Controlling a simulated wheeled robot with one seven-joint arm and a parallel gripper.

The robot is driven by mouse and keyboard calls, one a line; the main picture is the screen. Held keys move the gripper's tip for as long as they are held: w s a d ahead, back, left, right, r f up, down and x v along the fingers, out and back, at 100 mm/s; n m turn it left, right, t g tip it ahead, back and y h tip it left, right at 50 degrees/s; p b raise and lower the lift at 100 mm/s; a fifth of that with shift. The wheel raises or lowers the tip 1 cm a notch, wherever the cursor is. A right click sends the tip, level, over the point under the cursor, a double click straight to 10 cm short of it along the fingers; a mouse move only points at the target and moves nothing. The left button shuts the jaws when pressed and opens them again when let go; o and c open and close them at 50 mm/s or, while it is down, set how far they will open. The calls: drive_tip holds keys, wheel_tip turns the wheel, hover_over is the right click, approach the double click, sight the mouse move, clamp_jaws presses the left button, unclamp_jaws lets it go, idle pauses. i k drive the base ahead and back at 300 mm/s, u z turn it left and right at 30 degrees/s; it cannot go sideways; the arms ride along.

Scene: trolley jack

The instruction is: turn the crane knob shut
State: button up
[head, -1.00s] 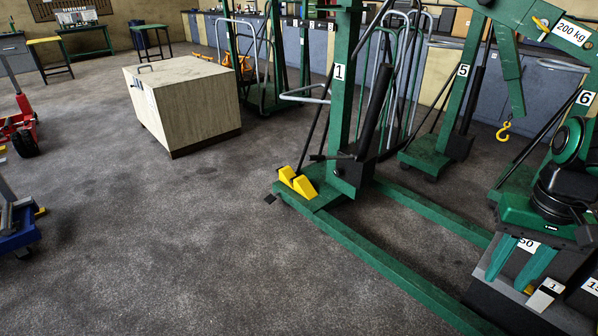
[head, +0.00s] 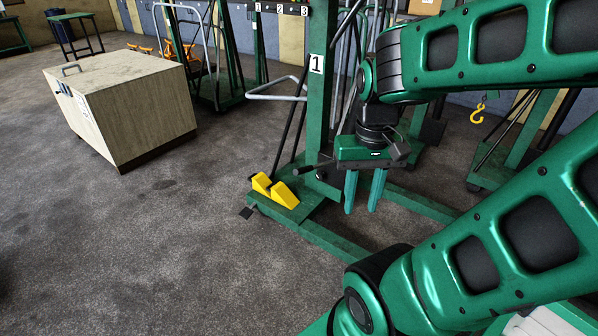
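The green crane marked 1 (head: 320,100) stands in the middle of the head view. A black lever (head: 305,170) sticks out to the left low on its post. I cannot make out the crane knob itself; my gripper and arm cover much of the pump area low on the post. My gripper (head: 361,210) hangs in front of the crane, just right of the post in the picture, fingers pointing down. The two green fingers are apart with nothing between them. I cannot tell how far my gripper is from the crane; no contact is visible.
Yellow wheel chocks (head: 275,190) sit on the crane's green base at its left end. A wooden cabinet (head: 120,105) stands on the left. A yellow hook (head: 479,108) hangs at the right. The floor at left and front is clear.

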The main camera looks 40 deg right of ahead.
sight(320, 177)
drive_tip(key=z, duration=0.3)
drive_tip(key=i, duration=1.2)
drive_tip(key=z, duration=0.85)
drive_tip(key=i, duration=0.4)
drive_tip(key=z, duration=0.15)
